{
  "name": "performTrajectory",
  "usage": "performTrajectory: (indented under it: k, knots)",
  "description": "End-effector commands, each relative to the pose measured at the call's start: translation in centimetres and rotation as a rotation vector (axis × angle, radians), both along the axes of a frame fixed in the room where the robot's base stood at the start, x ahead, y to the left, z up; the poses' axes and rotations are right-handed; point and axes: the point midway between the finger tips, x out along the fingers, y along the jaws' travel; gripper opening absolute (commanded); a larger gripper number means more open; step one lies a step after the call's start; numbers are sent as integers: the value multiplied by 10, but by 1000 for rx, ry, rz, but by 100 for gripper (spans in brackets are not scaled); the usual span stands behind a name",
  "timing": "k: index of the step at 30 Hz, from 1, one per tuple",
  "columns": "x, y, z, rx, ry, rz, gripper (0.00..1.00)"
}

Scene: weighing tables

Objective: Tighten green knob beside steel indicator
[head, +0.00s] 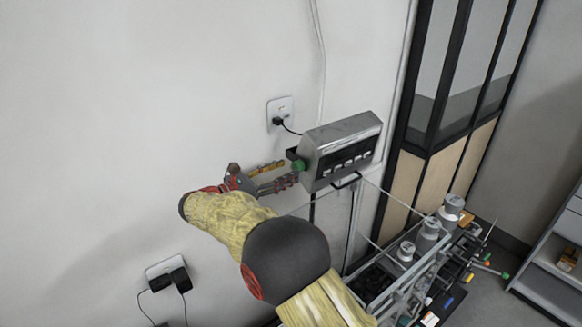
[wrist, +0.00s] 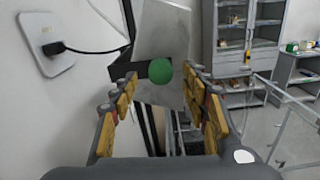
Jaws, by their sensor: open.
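The green knob (head: 298,165) sits on the left side of the steel indicator (head: 343,150) in the head view. In the wrist view the green knob (wrist: 160,71) is a round disc in front of the indicator's grey side (wrist: 162,35). My gripper (head: 283,175) is to the left of the knob, its fingers pointing at it. In the wrist view my gripper (wrist: 160,82) is open, with the knob between the two fingertips in the picture. I cannot tell whether the fingers reach around the knob. Nothing is held.
A wall socket (head: 280,110) with a black plug is close above my gripper, and its cable runs to the indicator. Another socket (head: 166,272) is low on the wall. Clear panels (head: 352,215) and grey weights (head: 429,233) stand below and right. A shelf unit (wrist: 246,45) stands farther back.

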Motion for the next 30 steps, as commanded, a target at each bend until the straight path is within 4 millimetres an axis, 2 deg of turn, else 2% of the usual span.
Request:
performTrajectory:
  k: [3,7,17,30]
  knots:
    - [9,-14,1,0,0,-1,46]
    - [15,-22,1,0,0,0,46]
    - [17,-25,0,1,1,1,46]
    - [17,-25,0,1,1,0,21]
